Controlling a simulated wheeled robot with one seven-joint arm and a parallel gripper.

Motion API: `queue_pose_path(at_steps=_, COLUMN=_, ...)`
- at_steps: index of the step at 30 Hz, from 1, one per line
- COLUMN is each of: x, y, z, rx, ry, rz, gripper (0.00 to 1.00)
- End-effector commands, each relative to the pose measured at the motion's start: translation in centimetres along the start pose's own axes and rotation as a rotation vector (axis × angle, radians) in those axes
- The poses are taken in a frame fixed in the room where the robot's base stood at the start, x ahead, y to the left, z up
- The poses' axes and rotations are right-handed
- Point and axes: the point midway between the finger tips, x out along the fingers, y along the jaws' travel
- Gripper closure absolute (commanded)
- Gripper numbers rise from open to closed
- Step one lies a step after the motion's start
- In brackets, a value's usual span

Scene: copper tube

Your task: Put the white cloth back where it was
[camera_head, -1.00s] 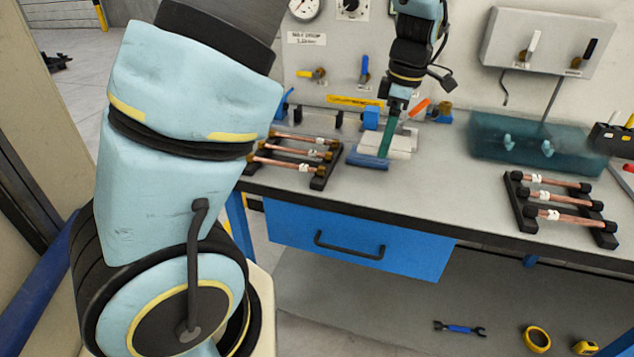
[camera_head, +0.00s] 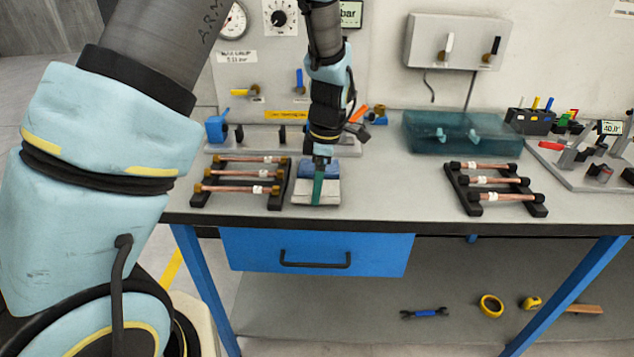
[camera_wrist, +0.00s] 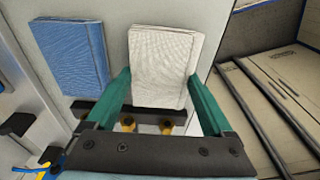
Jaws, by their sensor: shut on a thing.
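My gripper (camera_head: 318,196) points down over the bench with its green fingers shut on the white cloth (camera_head: 301,193). In the wrist view the white cloth (camera_wrist: 163,60) is a folded, textured pad between the two green fingers (camera_wrist: 158,92). In the head view it is near the bench's front edge, just right of the left tube rack. Whether it touches the bench top is hard to tell. A folded blue cloth (camera_head: 311,170) lies just behind it, partly hidden by my gripper; it also shows in the wrist view (camera_wrist: 72,55), left of the white cloth.
The left rack (camera_head: 240,182) with copper tubes stands close beside the white cloth. Another tube rack (camera_head: 495,186) is on the right. A teal translucent case (camera_head: 455,133) stands behind it. The bench top (camera_head: 390,180) between the cloths and the right rack is clear.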

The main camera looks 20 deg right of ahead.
Motion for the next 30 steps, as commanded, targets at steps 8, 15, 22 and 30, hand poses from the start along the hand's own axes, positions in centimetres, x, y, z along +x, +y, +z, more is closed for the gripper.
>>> queue_pose_path(at_steps=8, x=0.7, y=0.0, z=0.1, rx=0.000, ry=-0.001, rz=0.001, gripper=0.66)
queue_pose_path(at_steps=15, x=1.0, y=0.0, z=0.1, rx=0.000, ry=-0.001, rz=0.001, gripper=0.09)
queue_pose_path(at_steps=22, x=1.0, y=0.0, z=0.1, rx=0.000, ry=-0.001, rz=0.001, gripper=0.00)
queue_pose_path(at_steps=30, x=-0.4, y=0.1, z=0.2, rx=0.001, ry=-0.002, rz=0.005, gripper=0.00)
